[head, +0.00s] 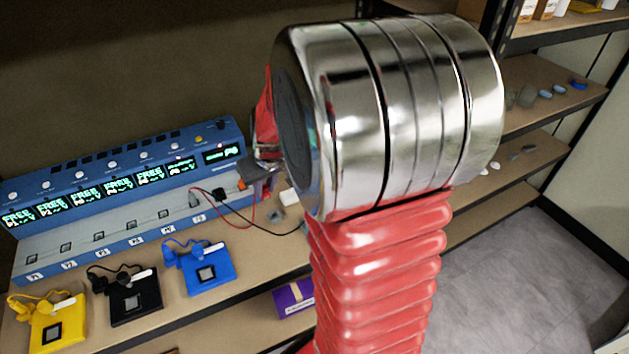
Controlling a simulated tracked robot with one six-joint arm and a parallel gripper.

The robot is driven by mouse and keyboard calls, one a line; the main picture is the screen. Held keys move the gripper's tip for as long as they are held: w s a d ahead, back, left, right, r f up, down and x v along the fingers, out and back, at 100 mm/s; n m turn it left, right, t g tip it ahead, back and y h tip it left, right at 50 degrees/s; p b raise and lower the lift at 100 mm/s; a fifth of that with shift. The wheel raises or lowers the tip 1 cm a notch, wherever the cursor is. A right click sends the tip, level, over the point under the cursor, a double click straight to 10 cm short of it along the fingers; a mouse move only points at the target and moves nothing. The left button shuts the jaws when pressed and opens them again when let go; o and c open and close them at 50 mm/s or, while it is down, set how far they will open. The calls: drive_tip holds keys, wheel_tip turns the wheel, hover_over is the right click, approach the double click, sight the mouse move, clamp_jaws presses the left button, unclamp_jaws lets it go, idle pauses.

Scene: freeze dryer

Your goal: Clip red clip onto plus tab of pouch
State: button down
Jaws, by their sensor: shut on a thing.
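My gripper (258,180) is at the right end of the blue bench unit, small and partly covered by my own large red and chrome arm. It is shut, with its fingertips hard to make out. A thin red lead (241,226) loops from the unit up to the gripper, which holds the red clip at its end; the clip itself is not clearly visible. A black lead (262,226) runs right and ends behind my arm. Small pale and grey pieces (289,197) show beside the gripper; I cannot tell whether they belong to the pouch. The plus tab is not distinguishable.
The blue unit (120,180) has several lit screens and numbered slots. Yellow (70,313), black (148,300) and blue (225,270) flat devices lie on the shelf in front. A purple box (296,298) is below. Shelves (550,80) stand right, with clear floor (505,270).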

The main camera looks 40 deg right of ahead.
drive_tip(key=s+d+r+m, duration=0.1)
drive_tip(key=s+d+r, duration=0.1)
drive_tip(key=s+d, duration=0.7)
drive_tip(key=shift+s+d+r, duration=0.15)
drive_tip(key=shift+r, duration=0.1)
drive_tip(key=shift+f, duration=0.15)
drive_tip(key=shift+f, duration=2.85)
drive_tip(key=shift+s, duration=0.1)
drive_tip(key=shift+f, duration=1.1)
idle(0.4)
drive_tip(key=c, duration=1.5)
unclamp_jaws()
drive_tip(key=shift+c, duration=0.2)
